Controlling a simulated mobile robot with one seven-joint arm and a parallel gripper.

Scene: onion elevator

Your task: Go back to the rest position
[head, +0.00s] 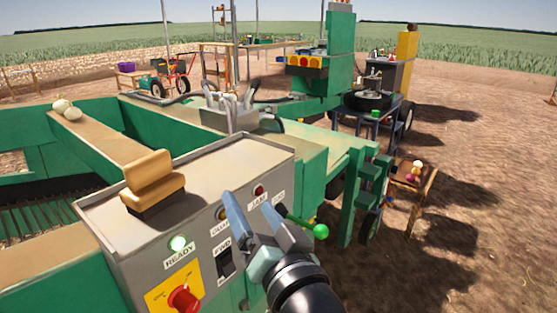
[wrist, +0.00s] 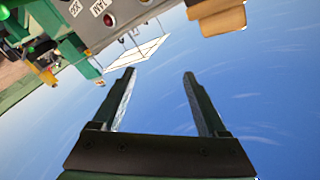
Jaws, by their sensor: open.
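My gripper (head: 251,206) is open and empty in the head view, its two blue-grey fingers in front of the right part of a grey control box (head: 118,232). In the wrist view my gripper (wrist: 157,88) shows two parted fingers with only blue sky between them. The control box carries a lit green READY lamp (head: 178,243), a red stop button (head: 184,298) on a yellow plate, a black FWD switch and other labelled lamps. A lever with a green ball knob (head: 320,231) stands just right of my gripper. Part of the panel also shows in the wrist view (wrist: 105,25).
A tan padded seat-like block (head: 152,178) sits on top of the control box. A green machine frame (head: 330,160) and a small wooden table (head: 415,183) stand to the right. Bare soil lies open at the far right.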

